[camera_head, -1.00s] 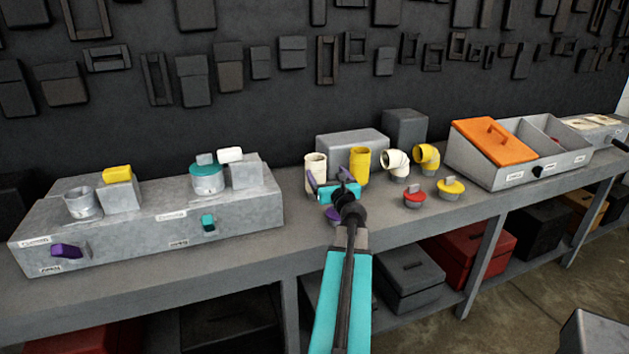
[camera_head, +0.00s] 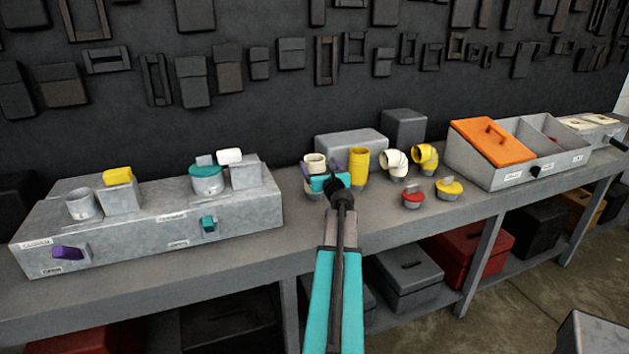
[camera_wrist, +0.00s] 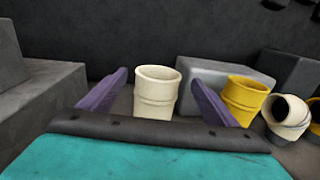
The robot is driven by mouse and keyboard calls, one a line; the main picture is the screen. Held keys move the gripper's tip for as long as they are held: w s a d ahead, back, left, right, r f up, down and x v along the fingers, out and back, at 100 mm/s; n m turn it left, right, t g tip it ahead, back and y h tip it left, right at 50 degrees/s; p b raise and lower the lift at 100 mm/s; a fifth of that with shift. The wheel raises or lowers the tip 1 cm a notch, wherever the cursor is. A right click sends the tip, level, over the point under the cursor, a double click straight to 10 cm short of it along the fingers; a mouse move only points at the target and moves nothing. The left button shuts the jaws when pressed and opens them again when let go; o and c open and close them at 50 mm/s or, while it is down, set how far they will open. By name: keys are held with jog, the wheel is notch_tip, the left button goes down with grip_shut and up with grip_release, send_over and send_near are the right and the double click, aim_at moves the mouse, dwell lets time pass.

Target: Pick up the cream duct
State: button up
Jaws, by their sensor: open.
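The cream duct (camera_wrist: 155,93) is a straight, open-topped upright tube on the bench. In the wrist view it stands between the two purple fingers of my gripper (camera_wrist: 157,90), a little beyond them, with clear gaps on both sides. In the head view the cream duct (camera_head: 315,163) shows its top rim behind my gripper (camera_head: 322,174), which hides part of its body. My gripper is open and empty. A second cream duct, a bent elbow (camera_head: 396,161), stands further right on the bench; it also shows in the wrist view (camera_wrist: 287,115).
A straight yellow duct (camera_head: 359,162) stands close right of the cream one, with a yellow elbow (camera_head: 426,156) beyond. A grey block (camera_head: 350,144) is behind. Red (camera_head: 413,197) and yellow (camera_head: 450,188) lids lie in front. A grey stepped fixture (camera_head: 150,228) stands left.

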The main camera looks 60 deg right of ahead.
aim_at(312, 155)
jog(key=shift+w+d, duration=0.15)
jog(key=shift+p+x, duration=0.85)
jog(key=shift+x, duration=1.55)
jog(key=c, duration=1.7)
